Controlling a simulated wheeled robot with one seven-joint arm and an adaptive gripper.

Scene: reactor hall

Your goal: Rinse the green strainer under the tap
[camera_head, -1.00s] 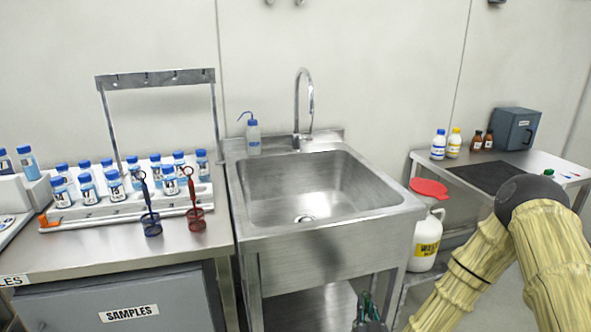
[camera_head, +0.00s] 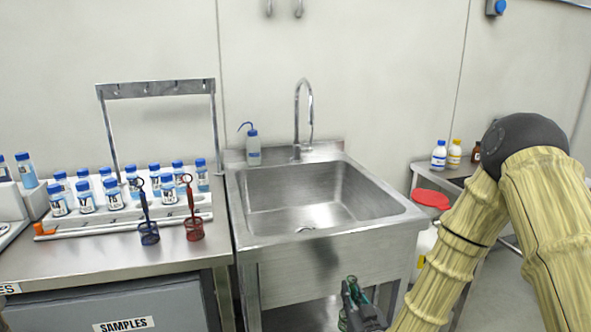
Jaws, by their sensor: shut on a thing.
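My gripper (camera_head: 359,297) is low in front of the sink, at the bottom edge of the picture. It is shut on the green strainer (camera_head: 344,321), which is mostly hidden by the gripper and cut off by the frame edge. The steel sink (camera_head: 258,243) stands behind and above it in the picture, with an empty basin. The tap (camera_head: 297,115) is a tall gooseneck at the sink's back edge. No water shows at its spout. The gripper and strainer are outside the basin, apart from the tap.
A wash bottle (camera_head: 253,148) stands at the sink's back left corner. A red-lidded container (camera_head: 430,199) is right of the sink.

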